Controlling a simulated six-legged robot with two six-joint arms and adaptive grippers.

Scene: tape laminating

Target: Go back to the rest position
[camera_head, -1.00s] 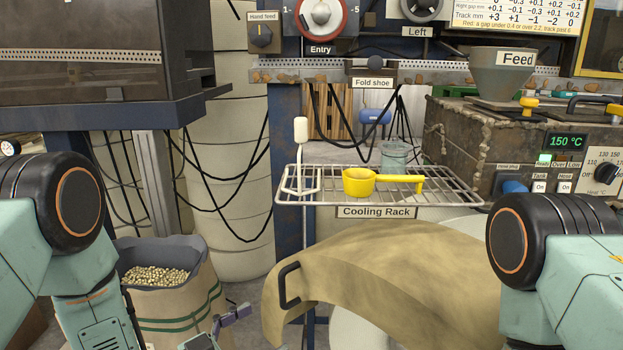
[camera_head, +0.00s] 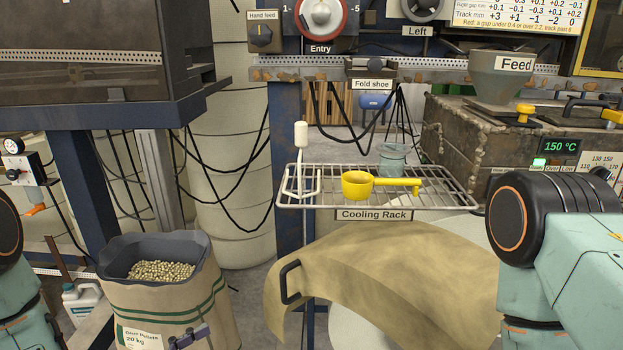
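My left gripper (camera_head: 190,338) shows only as small dark finger parts at the bottom edge, in front of the pellet bag (camera_head: 222,300). Whether its fingers are open or shut cannot be made out. My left arm is mostly cut off at the left edge. My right arm stands at the right edge, and its gripper is out of view. A yellow ladle (camera_head: 357,186) lies on the wire cooling rack (camera_head: 448,200), apart from both arms. A white-headed roller tool (camera_head: 301,136) stands at the rack's left end.
A tan curved cover (camera_head: 390,270) with a black handle lies below the rack. A bench with a feed hopper (camera_head: 500,80) and temperature box is at right. A dark cabinet (camera_head: 90,80) on blue legs is at left. A white jug (camera_head: 80,300) stands low left.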

